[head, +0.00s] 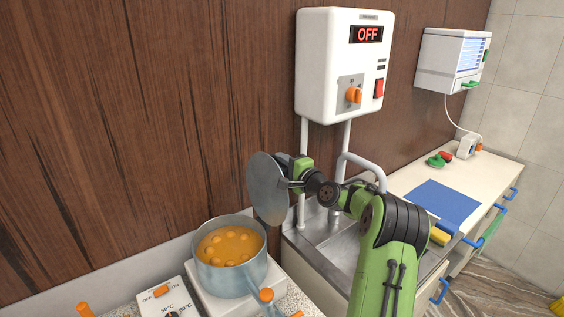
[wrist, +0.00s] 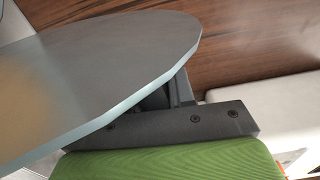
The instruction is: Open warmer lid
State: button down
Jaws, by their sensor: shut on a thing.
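The warmer lid (head: 266,188) is a round grey disc. It is held tilted, nearly on edge, above and to the right of the warmer pot (head: 229,276). The pot is a grey metal pan, uncovered, with orange liquid and several round balls in it. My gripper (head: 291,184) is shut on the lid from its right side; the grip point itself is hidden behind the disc. In the wrist view the lid (wrist: 95,75) fills the left side, in front of the dark finger parts. The lid is clear of the pot.
A steel sink (head: 325,240) with a grey tap lies right of the pot. A white control box (head: 340,75) reading OFF hangs above. A dial unit (head: 170,297) stands left of the pot. A blue mat (head: 440,203) lies on the right counter.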

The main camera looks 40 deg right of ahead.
jog(key=shift+d+r, duration=0.25)
jog(key=shift+d, duration=0.05)
jog(key=c, duration=1.2)
grip_release()
jog(key=shift+o, duration=0.7)
jog(key=shift+f, duration=0.2)
jog(key=shift+s, duration=0.1)
jog(key=s+b, duration=0.4)
jog(key=s, duration=1.1)
jog(key=shift+s, duration=0.35)
